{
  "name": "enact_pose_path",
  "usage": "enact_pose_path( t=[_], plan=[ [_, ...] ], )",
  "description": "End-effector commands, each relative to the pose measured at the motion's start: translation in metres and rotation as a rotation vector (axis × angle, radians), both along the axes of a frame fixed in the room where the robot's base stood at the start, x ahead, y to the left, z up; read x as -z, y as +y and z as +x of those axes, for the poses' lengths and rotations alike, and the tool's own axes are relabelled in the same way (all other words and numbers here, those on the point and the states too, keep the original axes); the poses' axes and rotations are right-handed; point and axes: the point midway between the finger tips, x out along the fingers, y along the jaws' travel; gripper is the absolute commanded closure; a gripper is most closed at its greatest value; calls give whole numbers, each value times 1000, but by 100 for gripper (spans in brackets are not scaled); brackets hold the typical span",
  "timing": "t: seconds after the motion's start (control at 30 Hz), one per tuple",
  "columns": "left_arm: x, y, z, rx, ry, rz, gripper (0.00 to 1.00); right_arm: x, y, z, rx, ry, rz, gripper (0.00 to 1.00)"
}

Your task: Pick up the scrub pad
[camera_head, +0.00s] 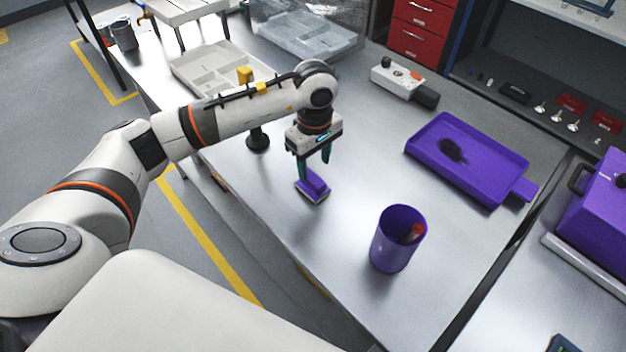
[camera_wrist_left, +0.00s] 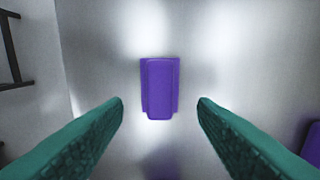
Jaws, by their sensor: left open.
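The scrub pad (camera_head: 313,187) is a small purple block with a pale lower edge, lying on the metal table. In the left wrist view the purple pad (camera_wrist_left: 160,88) lies centred ahead of the fingers, with a raised purple strip along its middle. My left gripper (camera_head: 314,165) points down at the pad from just above. Its green fingers are open, one on each side of the pad in the left wrist view (camera_wrist_left: 160,104), with clear gaps and nothing held. My right gripper is not seen.
A purple cup (camera_head: 392,250) with a reddish thing inside stands right of the pad. A purple tray (camera_head: 430,163) with a dark patch lies further back right. A pale divided tray (camera_head: 200,72) is behind my arm. The table around the pad is clear.

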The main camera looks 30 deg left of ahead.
Motion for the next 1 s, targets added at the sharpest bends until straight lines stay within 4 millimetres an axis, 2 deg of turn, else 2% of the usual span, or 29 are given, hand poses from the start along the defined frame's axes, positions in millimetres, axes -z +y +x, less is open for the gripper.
enact_pose_path(
  t=[0.23,0.37,0.5,0.77,0.8,0.97,1.0],
  plan=[
    [18,1,-1,-1,4,-2,47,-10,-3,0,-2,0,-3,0],
    [38,5,-1,-2,5,-1,47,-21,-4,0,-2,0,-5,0],
    [56,4,0,-1,1,-3,47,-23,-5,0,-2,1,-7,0],
    [61,4,0,0,0,-2,47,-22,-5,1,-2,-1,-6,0],
    [61,4,0,0,0,-2,49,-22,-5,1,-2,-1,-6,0],
    [61,4,0,0,0,-2,75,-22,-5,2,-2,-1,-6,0],
    [61,4,0,0,-1,-3,76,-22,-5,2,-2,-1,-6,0]
  ],
)
